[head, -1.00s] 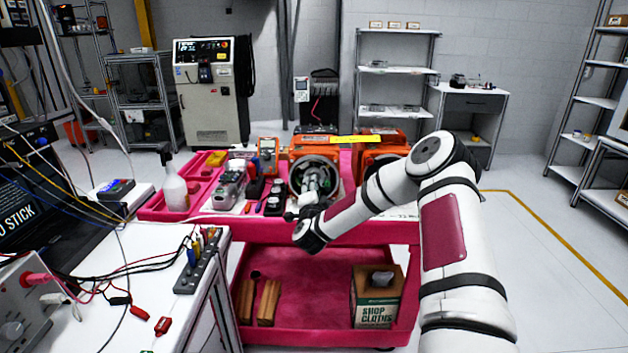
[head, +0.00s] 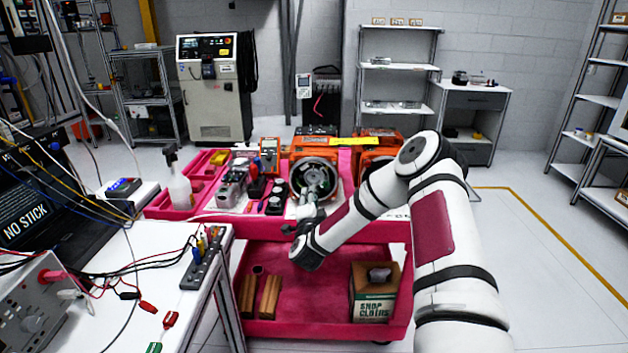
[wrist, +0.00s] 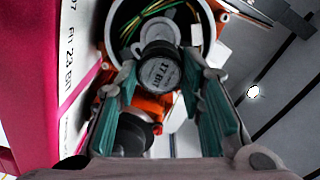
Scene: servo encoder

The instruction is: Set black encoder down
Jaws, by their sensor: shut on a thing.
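My gripper (wrist: 160,85) is shut on a black round encoder (wrist: 158,73) with a grey face marked "17 BIT", held between teal finger pads in the wrist view. Behind it in that view is the open round end of an orange motor housing (wrist: 118,20) with green and yellow wires inside. In the head view my gripper (head: 308,208) is over the near side of the pink cart (head: 350,232), in front of the left orange motor (head: 298,152). The held encoder cannot be made out clearly there. Whether it touches anything below cannot be told.
A second orange motor (head: 372,158) stands to the right, partly behind my arm. A multimeter (head: 269,155), dark round parts (head: 277,192) and a spray bottle (head: 181,188) crowd the cart's left side. A white bench (head: 150,262) with cables is at left.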

